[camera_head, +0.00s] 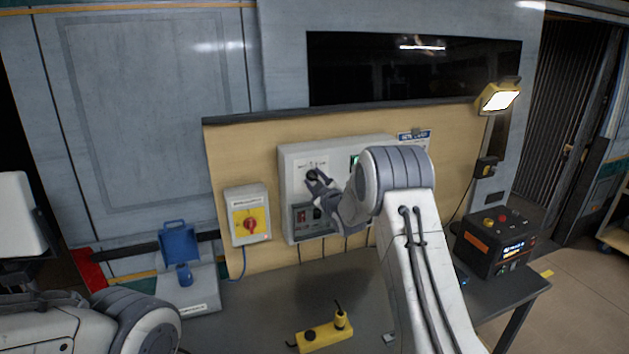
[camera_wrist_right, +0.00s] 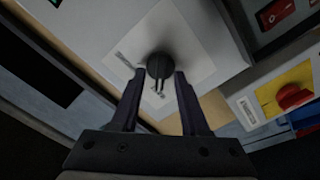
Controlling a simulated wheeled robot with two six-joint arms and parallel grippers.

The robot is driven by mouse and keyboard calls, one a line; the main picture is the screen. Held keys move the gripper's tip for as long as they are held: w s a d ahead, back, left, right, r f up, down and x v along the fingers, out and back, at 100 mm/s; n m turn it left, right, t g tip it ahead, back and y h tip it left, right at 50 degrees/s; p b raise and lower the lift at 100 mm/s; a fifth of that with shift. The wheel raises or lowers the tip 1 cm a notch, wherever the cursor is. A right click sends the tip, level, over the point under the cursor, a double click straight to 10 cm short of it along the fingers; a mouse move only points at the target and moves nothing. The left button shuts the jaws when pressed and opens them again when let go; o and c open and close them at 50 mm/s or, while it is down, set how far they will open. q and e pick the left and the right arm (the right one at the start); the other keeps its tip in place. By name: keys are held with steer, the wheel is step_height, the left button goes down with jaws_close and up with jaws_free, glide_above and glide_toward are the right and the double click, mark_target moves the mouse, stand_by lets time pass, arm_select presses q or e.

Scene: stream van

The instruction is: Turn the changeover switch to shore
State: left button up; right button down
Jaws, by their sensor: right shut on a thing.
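The changeover switch is a black rotary knob (camera_head: 312,174) on a white label plate, on the upper left of a grey panel box (camera_head: 290,206). My right gripper (camera_head: 313,181) reaches to it from the right. In the right wrist view the knob (camera_wrist_right: 160,68) sits between the fingertips of my right gripper (camera_wrist_right: 160,82), which is shut on it. The lettering on the plate (camera_wrist_right: 190,45) is too small to read, and I cannot tell which position the knob points to. My left arm shows at the lower left of the head view, but its gripper is not visible.
A grey box with a red knob on a yellow plate (camera_head: 251,227) is left of the panel. A yellow device (camera_head: 324,337) lies on the bench (camera_head: 345,283). A black unit (camera_head: 494,242) stands at right. A blue open socket (camera_head: 179,242) is at left. A lit lamp (camera_head: 499,97) is upper right.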

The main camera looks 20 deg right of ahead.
steer(key=shift+f+m+b, duration=0.2)
steer(key=shift+m+b, duration=0.4)
steer(key=shift+b, duration=0.25)
steer(key=shift+m+b, duration=1.2)
steer(key=shift+b, duration=0.05)
steer(key=shift+d+m+b, duration=0.1)
steer(key=shift+m+b, duration=0.6)
steer(key=shift+m, duration=0.1)
steer(key=m+b, duration=0.1)
steer(key=m, duration=0.1)
steer(key=shift+d+r+m, duration=0.1)
steer(key=shift+r+m, duration=0.05)
steer(key=shift+m, duration=0.25)
steer(key=m+b, duration=0.1)
steer(key=m, duration=0.3)
steer(key=shift+d+m, duration=0.15)
steer(key=shift+m, duration=0.15)
steer(key=m, duration=0.5)
steer(key=shift+d, duration=0.1)
steer(key=shift+c, duration=2)
jaws_free()
